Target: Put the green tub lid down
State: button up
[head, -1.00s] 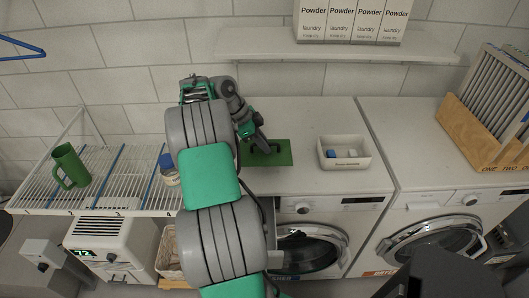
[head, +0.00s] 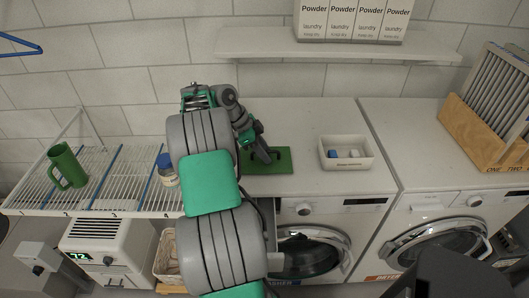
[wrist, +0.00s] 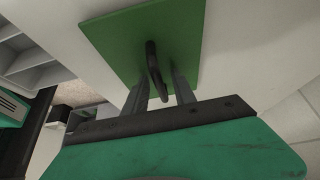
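The green tub lid (head: 282,167) is a flat square with a dark handle. It appears to lie on the white top of the left washing machine (head: 315,180). My gripper (head: 266,156) is right over the lid, at its handle. In the wrist view, the lid (wrist: 120,40) fills the upper middle and its dark handle (wrist: 152,60) stands up between my two grey fingers. The fingers are apart, with gaps showing beside the handle. The lid's underside is hidden, so full contact with the machine top cannot be confirmed.
A white tray (head: 361,165) with small items stands right of the lid. Beyond it is a wooden rack (head: 472,135). On the left, a wire shelf (head: 110,178) holds a green mug (head: 66,166) and a blue-capped jar (head: 167,170). A wall shelf (head: 270,45) holds powder boxes (head: 350,22).

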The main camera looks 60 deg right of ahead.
jog(key=w+a+r+n+t+h+p, duration=0.15)
jog(key=w+a+r+n+p, duration=0.45)
jog(key=w+r, duration=0.65)
jog(key=w+a+r+n+t+b, duration=0.1)
jog(key=w+a+r+n+t, duration=0.1)
jog(key=a+n, duration=0.35)
jog(key=w+a+r+n+t+b, duration=0.1)
jog(key=w+a+r+n+t, duration=0.15)
jog(key=a, duration=0.55)
jog(key=s+a+f+n+t+y, duration=0.1)
jog(key=a+n, duration=0.4)
jog(key=a, duration=0.5)
jog(key=s+a+f+n+t+y, duration=0.1)
jog(key=s+a+f+n+y, duration=0.1)
jog(key=a+n, duration=0.4)
jog(key=s+a+f+n+y, duration=0.1)
jog(key=s+a+n, duration=0.3)
jog(key=a, duration=0.9)
jog(key=shift+a+f+n+t, duration=0.35)
jog(key=shift+f+n, duration=0.4)
jog(key=shift+n, duration=0.25)
